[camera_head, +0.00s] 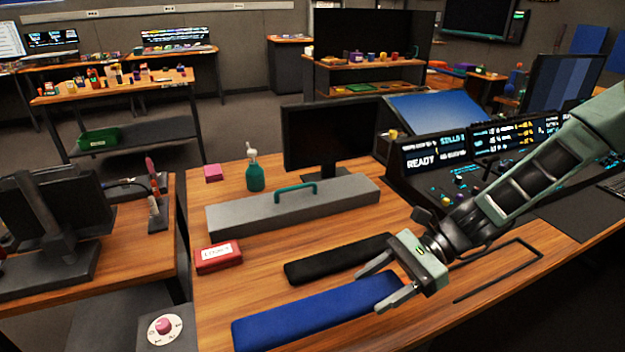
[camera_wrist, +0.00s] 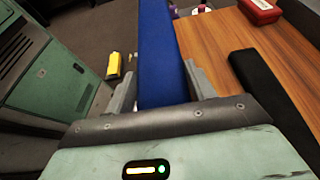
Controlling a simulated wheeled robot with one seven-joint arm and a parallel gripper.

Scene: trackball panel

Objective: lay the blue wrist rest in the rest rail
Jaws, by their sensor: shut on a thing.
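The blue wrist rest (camera_head: 310,312) is a long flat bar, held at its right end by my gripper (camera_head: 369,290) near the desk's front edge. In the wrist view, the blue wrist rest (camera_wrist: 158,50) runs away from me between the two fingers of my gripper (camera_wrist: 160,88). I cannot tell how far it is above the desk. The rest rail appears to be the thin dark outline (camera_head: 500,279) on the desk to the right of my gripper. It looks empty, and its left part is partly hidden by my arm.
A black bar (camera_head: 335,260) lies just behind the blue rest. A red labelled box (camera_head: 219,257) and a grey case (camera_head: 290,208) with a green handle are farther back. A console (camera_head: 435,155) stands behind my arm. A yellow object (camera_wrist: 114,66) shows at left in the wrist view.

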